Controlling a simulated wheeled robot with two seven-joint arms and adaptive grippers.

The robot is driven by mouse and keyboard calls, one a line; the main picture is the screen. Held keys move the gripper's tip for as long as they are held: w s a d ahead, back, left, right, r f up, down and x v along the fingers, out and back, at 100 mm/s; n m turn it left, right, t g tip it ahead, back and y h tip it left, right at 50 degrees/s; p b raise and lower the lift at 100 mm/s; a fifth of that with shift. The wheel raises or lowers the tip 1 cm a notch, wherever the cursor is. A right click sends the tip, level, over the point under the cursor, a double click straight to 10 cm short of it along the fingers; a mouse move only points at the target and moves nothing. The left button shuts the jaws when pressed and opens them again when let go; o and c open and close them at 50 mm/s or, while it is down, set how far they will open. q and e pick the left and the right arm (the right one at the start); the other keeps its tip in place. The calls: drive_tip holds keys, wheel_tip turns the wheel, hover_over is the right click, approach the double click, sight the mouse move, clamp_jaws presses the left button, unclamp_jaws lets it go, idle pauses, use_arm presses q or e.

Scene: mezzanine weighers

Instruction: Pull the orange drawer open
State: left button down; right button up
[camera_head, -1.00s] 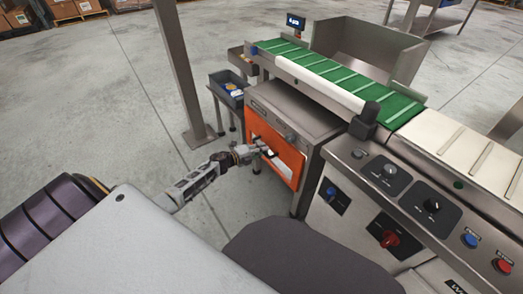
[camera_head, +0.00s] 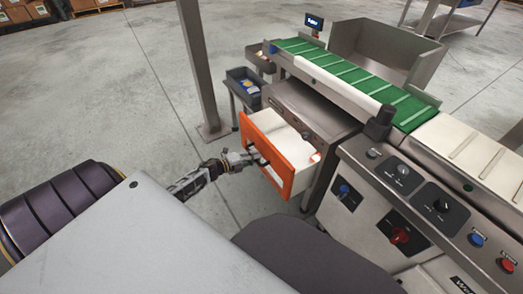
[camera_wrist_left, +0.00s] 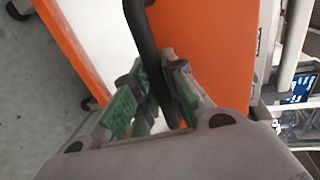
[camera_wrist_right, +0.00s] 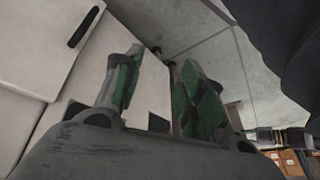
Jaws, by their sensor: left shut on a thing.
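The orange drawer (camera_head: 275,152) stands partly pulled out of its grey metal cabinet (camera_head: 312,112) in the head view, with pale contents inside. Its front also fills much of the left wrist view (camera_wrist_left: 206,40). A dark bar handle (camera_wrist_left: 146,45) runs between the fingers of my left gripper (camera_wrist_left: 160,105). My left gripper is shut on this handle and also shows at the drawer front in the head view (camera_head: 256,158). My right gripper (camera_wrist_right: 155,92) shows only in its wrist view, with its green-padded fingers apart and nothing between them.
A green conveyor belt (camera_head: 350,77) runs above the cabinet. A control panel (camera_head: 415,195) with knobs and buttons stands to the right. A metal post (camera_head: 196,65) and a dark bin (camera_head: 243,84) are behind the drawer. The floor to the left of the drawer is clear.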

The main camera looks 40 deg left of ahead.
use_arm(q)
drive_tip(key=f+p+v, duration=0.3)
drive_tip(key=v, duration=1.3)
drive_tip(key=s+f+p+v, duration=0.1)
drive_tip(key=f+p+v, duration=0.2)
drive_tip(key=v, duration=1.4)
drive_tip(key=shift+s+a+f, duration=0.4)
drive_tip(key=shift+s+f, duration=0.05)
drive_tip(key=shift+s, duration=0.05)
use_arm(e)
drive_tip(key=shift+g+h, duration=0.6)
drive_tip(key=shift+g, duration=0.3)
drive_tip(key=f, duration=0.1)
drive_tip(key=s+d+f, duration=0.1)
drive_tip(key=f, duration=0.1)
drive_tip(key=d+f, duration=0.1)
drive_tip(key=shift+s+f, duration=0.15)
drive_tip(key=shift+f, duration=0.1)
use_arm(q)
drive_tip(key=c, duration=1.5)
unclamp_jaws()
drive_tip(key=shift+o, duration=0.2)
